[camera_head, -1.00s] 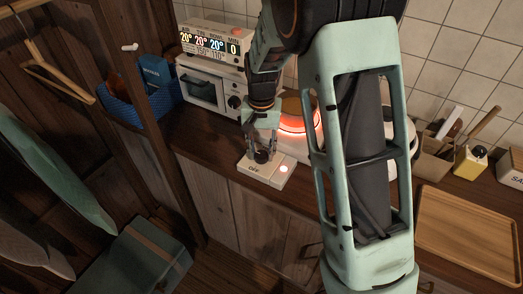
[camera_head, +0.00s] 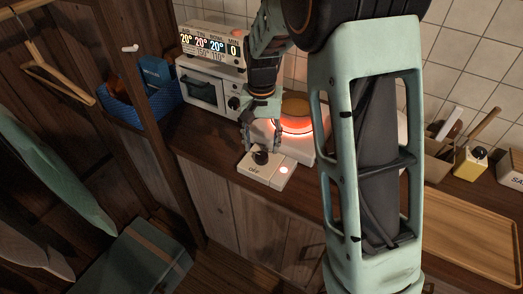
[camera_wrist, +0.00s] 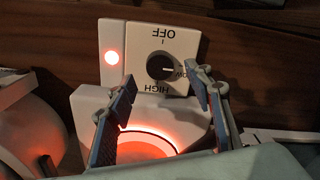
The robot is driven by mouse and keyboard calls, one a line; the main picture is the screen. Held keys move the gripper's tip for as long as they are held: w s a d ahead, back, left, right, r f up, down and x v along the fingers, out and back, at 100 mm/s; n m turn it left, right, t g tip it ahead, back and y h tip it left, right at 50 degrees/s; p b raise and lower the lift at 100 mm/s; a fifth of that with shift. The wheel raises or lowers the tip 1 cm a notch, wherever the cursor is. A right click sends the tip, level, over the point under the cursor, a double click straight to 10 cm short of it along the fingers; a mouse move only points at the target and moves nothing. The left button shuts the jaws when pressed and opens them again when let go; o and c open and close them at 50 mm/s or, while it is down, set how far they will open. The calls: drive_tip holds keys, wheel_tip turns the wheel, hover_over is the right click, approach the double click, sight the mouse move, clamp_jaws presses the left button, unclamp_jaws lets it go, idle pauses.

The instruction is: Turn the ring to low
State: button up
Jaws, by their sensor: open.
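The white control box (camera_head: 252,167) lies on the wooden counter with a black knob (camera_head: 261,157) on top and an OFF label at its front. In the wrist view the knob (camera_wrist: 162,67) has a white pointer line toward the right, at a label partly hidden by a finger that seems to read LOW. OFF and HIGH labels show on either side of it. The heating ring (camera_head: 293,128) glows red-orange; its glow also shows in the wrist view (camera_wrist: 150,143). My gripper (camera_head: 262,143) is open and empty, its fingers just above and behind the knob, apart from it.
A brownish pot (camera_head: 296,107) stands at the ring. A lit indicator (camera_head: 284,170) is beside the knob. A white oven (camera_head: 205,88) with a display stands behind left, a blue basket (camera_head: 145,105) farther left. A wooden tray (camera_head: 470,235) lies right.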

sight(262, 155)
wheel_tip(262, 155, up, 8)
drive_tip(key=shift+r, duration=0.1)
idle(0.5)
